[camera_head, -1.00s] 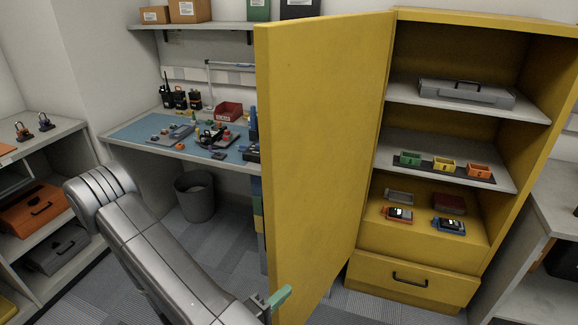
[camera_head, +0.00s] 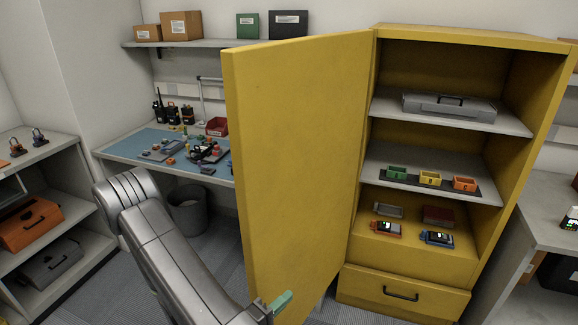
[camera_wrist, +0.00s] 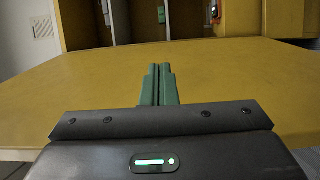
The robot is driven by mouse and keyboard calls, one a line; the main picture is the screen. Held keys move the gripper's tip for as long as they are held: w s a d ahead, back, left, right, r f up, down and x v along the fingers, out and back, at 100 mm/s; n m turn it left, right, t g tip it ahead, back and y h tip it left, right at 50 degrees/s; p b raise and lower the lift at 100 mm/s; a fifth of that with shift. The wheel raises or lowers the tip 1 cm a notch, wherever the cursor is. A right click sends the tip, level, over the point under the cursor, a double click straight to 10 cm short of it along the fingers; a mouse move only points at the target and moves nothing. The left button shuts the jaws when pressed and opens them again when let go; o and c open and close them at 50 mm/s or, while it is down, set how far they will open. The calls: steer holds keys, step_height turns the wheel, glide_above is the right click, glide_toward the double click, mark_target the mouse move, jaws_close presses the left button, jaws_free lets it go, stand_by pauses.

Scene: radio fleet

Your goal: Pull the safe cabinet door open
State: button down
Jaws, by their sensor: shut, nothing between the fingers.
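The yellow safe cabinet (camera_head: 400,262) stands open at the right, its shelves in full view. Its door (camera_head: 295,150) is swung well out toward me, to the left of the opening. My gripper (camera_head: 282,300) is at the door's lower part in the head view; its green fingers show there. In the wrist view my gripper (camera_wrist: 158,85) has its green fingers together, with nothing between them. The yellow door panel (camera_wrist: 230,80) fills the width behind the fingers. I cannot tell whether the fingertips touch it. The door's handle is not visible.
A workbench (camera_head: 125,150) with tools stands behind the door, with a bin (camera_head: 188,215) below. A grey shelf unit (camera_head: 75,205) with an orange case (camera_head: 28,222) is at the left. A grey counter (camera_head: 550,215) is at the right. Carpet shows around the bin.

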mark_target(263, 292)
steer(key=shift+w+a+p, duration=0.25)
steer(key=shift+w+a, duration=0.2)
steer(key=shift+a, duration=0.45)
steer(key=shift+w+a+p, duration=0.25)
steer(key=shift+w+a, duration=0.2)
steer(key=shift+a, duration=0.4)
steer(key=shift+w+a+p, duration=0.25)
steer(key=shift+w+a, duration=0.2)
steer(key=shift+a, duration=0.45)
steer(key=shift+d, duration=0.1)
